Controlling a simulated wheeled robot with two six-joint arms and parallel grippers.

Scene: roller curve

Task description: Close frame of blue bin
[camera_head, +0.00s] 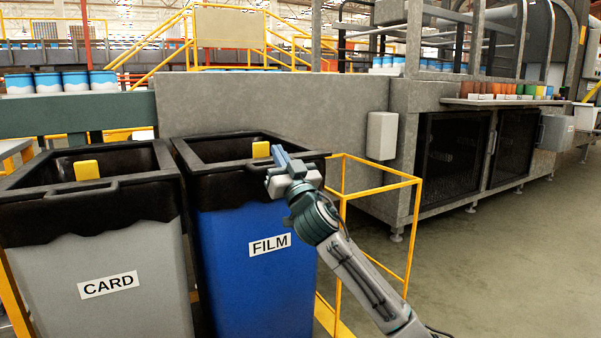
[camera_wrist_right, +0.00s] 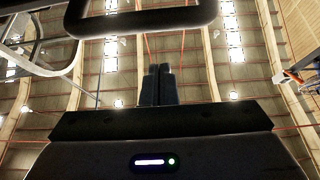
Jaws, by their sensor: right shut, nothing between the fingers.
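The blue bin (camera_head: 252,270), labelled FILM, stands left of centre in the head view. Its black frame (camera_head: 205,172) lies around the top over a black liner; I cannot tell whether it sits fully down. Touching or apart, I cannot tell. In the right wrist view the shut fingers (camera_wrist_right: 158,85) point up towards the ceiling, below a black rounded bar (camera_wrist_right: 140,20), possibly the frame's handle. My left gripper is not in view.
A grey bin (camera_head: 105,280) labelled CARD, with its own black frame, stands close on the left. A yellow rail (camera_head: 378,188) is just right of the blue bin. A grey machine wall (camera_head: 270,105) is behind. The floor at the right is clear.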

